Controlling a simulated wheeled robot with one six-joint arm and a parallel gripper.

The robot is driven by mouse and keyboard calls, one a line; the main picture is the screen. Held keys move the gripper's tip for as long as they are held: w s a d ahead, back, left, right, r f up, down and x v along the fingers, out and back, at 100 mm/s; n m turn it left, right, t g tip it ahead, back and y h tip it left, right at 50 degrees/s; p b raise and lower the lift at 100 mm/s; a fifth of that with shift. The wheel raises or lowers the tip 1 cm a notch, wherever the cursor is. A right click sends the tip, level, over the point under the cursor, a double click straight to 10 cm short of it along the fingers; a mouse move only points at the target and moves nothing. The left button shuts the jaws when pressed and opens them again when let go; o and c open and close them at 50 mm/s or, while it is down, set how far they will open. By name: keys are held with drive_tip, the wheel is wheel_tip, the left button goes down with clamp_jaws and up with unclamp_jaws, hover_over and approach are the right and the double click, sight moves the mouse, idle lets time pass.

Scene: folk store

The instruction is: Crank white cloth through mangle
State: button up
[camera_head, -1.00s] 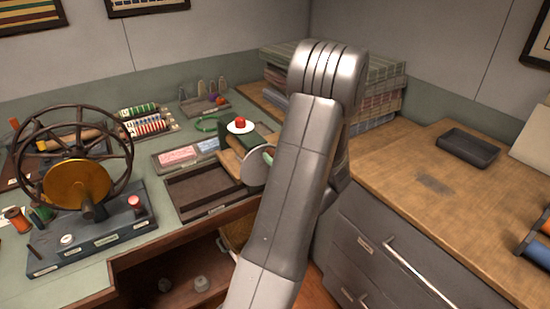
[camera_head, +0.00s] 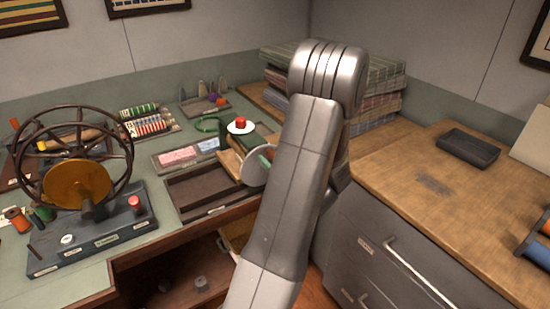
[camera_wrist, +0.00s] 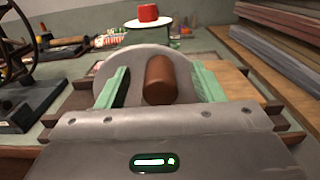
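The mangle (camera_head: 228,143) stands on the green bench, with a green frame, wooden parts and a red knob (camera_head: 240,122) on a white disc on top. Its grey crank disc (camera_head: 257,168) faces me and also shows in the wrist view (camera_wrist: 108,72). The brown crank handle (camera_wrist: 160,80) sticks out of the disc. My gripper (camera_wrist: 160,85) is open, its green fingers on either side of the handle with gaps visible on both sides. My arm hides the mangle's right part in the head view. I cannot make out the white cloth for sure; a pale patch (camera_head: 236,230) shows below the bench edge.
A spoked wheel (camera_head: 74,155) on a dark base stands at left. An open wooden tray (camera_head: 198,190) lies left of the mangle, with thread spools (camera_head: 148,125) behind it. Folded fabric stacks (camera_head: 385,85) stand behind my arm. The wooden counter (camera_head: 420,150) at right is mostly free.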

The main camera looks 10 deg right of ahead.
idle(0.5)
drive_tip(key=b+v, duration=0.1)
drive_tip(key=v, duration=0.8)
idle(0.4)
drive_tip(key=shift+p+x, duration=0.5)
drive_tip(key=shift+x, duration=3.7)
